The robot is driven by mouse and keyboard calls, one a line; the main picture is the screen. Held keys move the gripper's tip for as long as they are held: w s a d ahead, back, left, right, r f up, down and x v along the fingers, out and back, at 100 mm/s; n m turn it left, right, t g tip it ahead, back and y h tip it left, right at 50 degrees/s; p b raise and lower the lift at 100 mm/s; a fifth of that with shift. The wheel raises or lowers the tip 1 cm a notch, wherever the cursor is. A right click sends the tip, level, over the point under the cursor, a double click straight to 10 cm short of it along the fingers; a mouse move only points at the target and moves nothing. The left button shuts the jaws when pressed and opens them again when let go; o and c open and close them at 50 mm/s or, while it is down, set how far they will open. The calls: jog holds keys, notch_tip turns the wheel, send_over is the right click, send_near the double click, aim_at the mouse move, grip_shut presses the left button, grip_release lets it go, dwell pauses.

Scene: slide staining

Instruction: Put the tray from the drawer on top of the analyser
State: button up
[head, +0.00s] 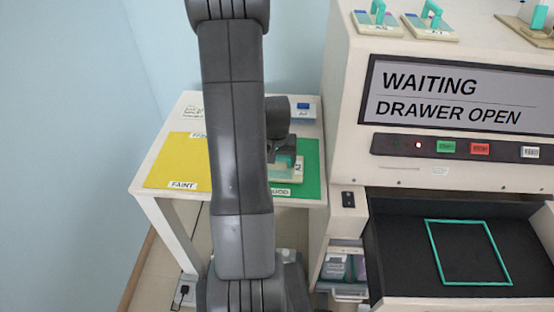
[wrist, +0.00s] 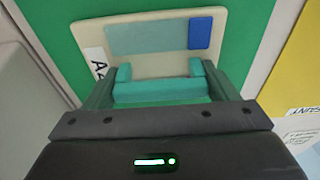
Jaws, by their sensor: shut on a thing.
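The analyser (head: 345,90) stands at the right; its screen (head: 450,98) reads "WAITING" and "DRAWER OPEN". Its drawer (head: 400,270) is open, with no tray in it, only a teal outline (head: 470,252) on the dark floor. My gripper (wrist: 160,90) is shut on the teal handle of a cream tray (wrist: 245,20), which bears a blue block and a label starting with "A". In the head view the tray (head: 299,170) is at the green mat (head: 310,165) on the side table, partly hidden by my arm. I cannot tell whether it rests on the mat.
Two trays with teal handles (head: 383,28) (head: 430,27) sit on the analyser's top, with another object (head: 530,30) at the far right. A yellow mat (head: 178,160) marked "FAINT" lies left of the green one. A small blue-and-white item (head: 303,111) is at the table's back.

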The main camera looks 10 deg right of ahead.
jog(key=shift+f, duration=0.15)
jog(key=o, duration=1.1)
jog(key=shift+c, duration=0.2)
